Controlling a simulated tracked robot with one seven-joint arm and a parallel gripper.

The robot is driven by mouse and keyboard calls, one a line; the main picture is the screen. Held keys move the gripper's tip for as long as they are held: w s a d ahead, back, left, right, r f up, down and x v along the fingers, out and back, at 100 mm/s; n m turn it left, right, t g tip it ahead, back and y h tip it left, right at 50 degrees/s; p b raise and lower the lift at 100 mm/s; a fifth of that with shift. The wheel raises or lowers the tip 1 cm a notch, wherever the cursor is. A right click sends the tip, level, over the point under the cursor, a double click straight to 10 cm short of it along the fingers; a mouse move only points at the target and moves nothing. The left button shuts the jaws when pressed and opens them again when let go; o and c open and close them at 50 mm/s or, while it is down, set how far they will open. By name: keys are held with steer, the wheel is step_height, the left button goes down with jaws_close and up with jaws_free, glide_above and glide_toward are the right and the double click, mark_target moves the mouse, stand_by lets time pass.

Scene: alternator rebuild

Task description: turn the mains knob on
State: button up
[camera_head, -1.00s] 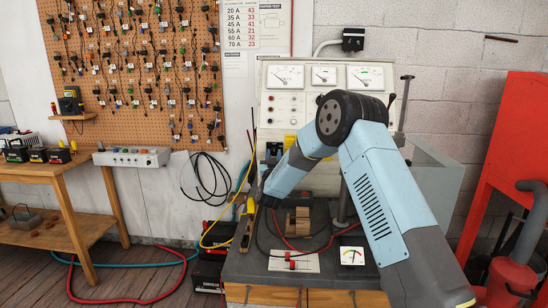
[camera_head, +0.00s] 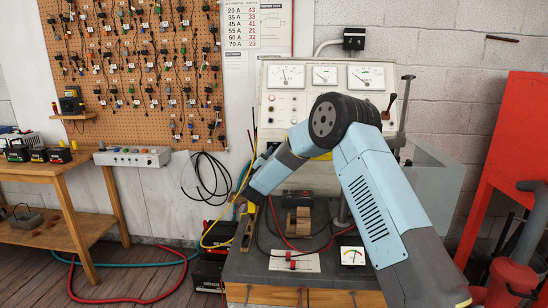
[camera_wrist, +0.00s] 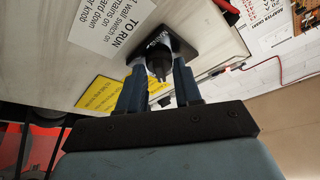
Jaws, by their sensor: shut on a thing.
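The mains knob (camera_wrist: 158,58) is a black, round knob on a dark square plate on the pale panel, seen in the wrist view. My gripper (camera_wrist: 160,70) has one blue finger on each side of the knob and is shut on it. The knob's pointer and exact setting cannot be read. In the head view my arm covers the knob and the gripper. The test bench's pale panel (camera_head: 273,112) with its dial meters rises behind my arm.
A white "TO RUN" label (camera_wrist: 112,22) and a yellow label (camera_wrist: 103,93) are on the panel near the knob. A dark bench top (camera_head: 240,266) holds a wooden block (camera_head: 298,222) and a small meter (camera_head: 352,256). A red frame (camera_head: 512,130) stands at the right.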

steer(key=shift+d+m+g+h, duration=0.1)
steer(key=shift+m+g+h, duration=0.35)
steer(key=shift+m, duration=0.9)
steer(key=shift+m+g+h, duration=0.35)
steer(key=shift+m+g, duration=0.2)
steer(key=shift+m, duration=0.8)
steer(key=shift+f, duration=0.1)
steer(key=o, duration=1)
steer(key=v, duration=1.4)
steer(key=shift+w+r, duration=0.1)
steer(key=shift+r, duration=0.15)
